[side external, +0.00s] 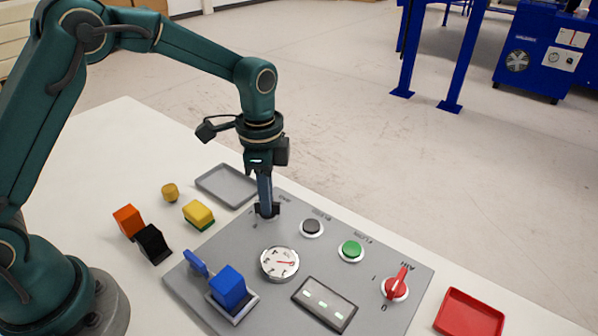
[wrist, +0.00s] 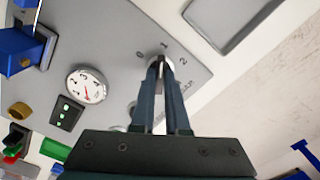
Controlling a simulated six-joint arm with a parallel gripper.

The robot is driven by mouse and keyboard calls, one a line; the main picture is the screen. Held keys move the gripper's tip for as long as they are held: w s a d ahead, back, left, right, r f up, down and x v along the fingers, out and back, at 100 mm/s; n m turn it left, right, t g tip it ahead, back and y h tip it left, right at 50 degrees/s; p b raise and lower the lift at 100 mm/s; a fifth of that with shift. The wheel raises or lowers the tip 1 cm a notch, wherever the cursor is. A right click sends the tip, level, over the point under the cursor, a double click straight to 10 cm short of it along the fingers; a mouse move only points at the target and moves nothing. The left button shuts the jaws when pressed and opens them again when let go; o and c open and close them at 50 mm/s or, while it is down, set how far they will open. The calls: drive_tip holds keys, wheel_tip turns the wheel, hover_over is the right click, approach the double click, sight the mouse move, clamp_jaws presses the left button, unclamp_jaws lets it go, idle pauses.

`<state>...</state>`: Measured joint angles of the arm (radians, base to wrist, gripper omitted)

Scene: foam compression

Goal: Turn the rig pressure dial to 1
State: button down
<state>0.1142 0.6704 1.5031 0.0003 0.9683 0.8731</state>
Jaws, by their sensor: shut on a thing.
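The rig pressure dial (wrist: 158,61) is on the grey panel (side external: 365,250), at its far left corner in the side external view. The marks 0, 1 and 2 are printed around it in the wrist view. My gripper (side external: 266,211) points down with its fingers at the dial and hides most of it there. In the wrist view my gripper (wrist: 160,66) is shut on the dial, with the fingertips close together at it. I cannot clearly tell which mark the dial points to.
A round gauge (side external: 279,263), blue block (side external: 229,288), black button (side external: 311,228), green button (side external: 351,251) and red switch (side external: 396,285) are on the panel. A grey tray (side external: 225,186) lies close behind my gripper. Several small blocks lie left; a red tray (side external: 470,314) is right.

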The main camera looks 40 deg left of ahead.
drive_tip(key=shift+m, duration=0.3)
idle(0.4)
drive_tip(key=c, duration=0.9)
unclamp_jaws()
drive_tip(key=shift+r, duration=2.55)
